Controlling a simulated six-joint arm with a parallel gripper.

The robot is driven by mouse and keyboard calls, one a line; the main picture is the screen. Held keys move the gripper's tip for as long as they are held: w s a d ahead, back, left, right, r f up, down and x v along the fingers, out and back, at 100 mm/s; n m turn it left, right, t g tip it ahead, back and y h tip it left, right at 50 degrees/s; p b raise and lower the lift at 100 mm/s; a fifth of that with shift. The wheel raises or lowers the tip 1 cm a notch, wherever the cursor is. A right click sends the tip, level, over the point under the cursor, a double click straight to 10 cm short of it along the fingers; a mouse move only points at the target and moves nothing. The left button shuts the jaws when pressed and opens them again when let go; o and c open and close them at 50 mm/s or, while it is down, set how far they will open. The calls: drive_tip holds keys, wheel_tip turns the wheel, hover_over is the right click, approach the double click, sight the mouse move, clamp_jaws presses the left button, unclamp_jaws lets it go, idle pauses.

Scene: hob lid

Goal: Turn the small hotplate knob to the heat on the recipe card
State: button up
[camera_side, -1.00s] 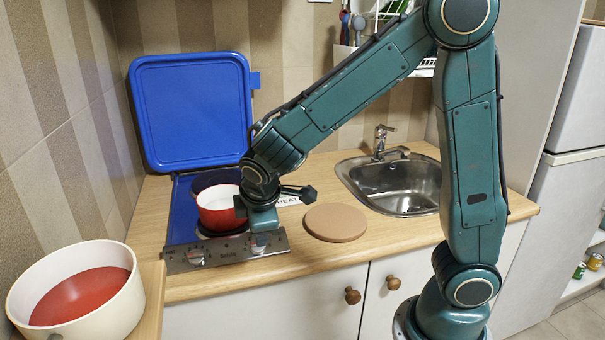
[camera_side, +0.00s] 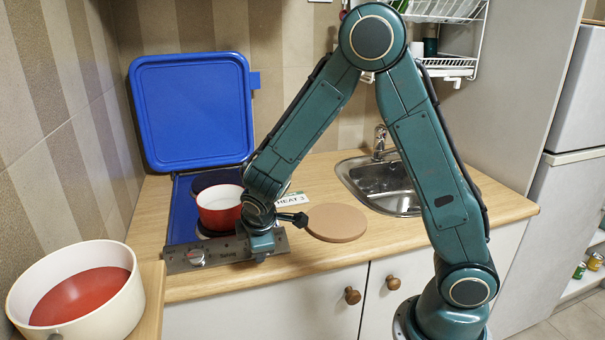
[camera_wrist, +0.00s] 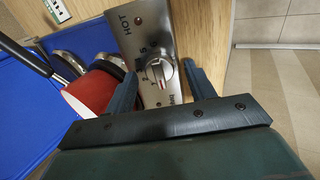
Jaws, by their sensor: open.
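The knob (camera_wrist: 158,71) is pale, with a red mark, on the steel control panel (camera_wrist: 127,30) of the hob; a "5" and "HOT" are printed near it. Its exact setting is too small to tell. My gripper (camera_wrist: 162,78) is open, with one finger on each side of the knob and no clear grip on it. In the side view my gripper (camera_side: 262,243) is at the right end of the panel and hides this knob. Another knob (camera_side: 197,257) shows at the panel's left. The recipe card (camera_side: 319,202) reads "HEAT 3" and lies behind my gripper.
A red pot (camera_side: 219,214) stands on the hob, close beside my gripper. The blue lid (camera_side: 190,112) stands open against the wall. A round board (camera_side: 337,222) lies to the right, before the sink (camera_side: 380,184). A large white pot (camera_side: 126,313) is at front left.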

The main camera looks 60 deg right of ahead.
drive_tip(key=shift+c, duration=0.4)
drive_tip(key=c, duration=0.9)
drive_tip(key=shift+m, duration=0.3)
drive_tip(key=m, duration=0.8)
drive_tip(key=shift+m, duration=0.4)
drive_tip(key=m, duration=0.4)
drive_tip(key=shift+d+m, duration=0.1)
drive_tip(key=shift+m, duration=2.1)
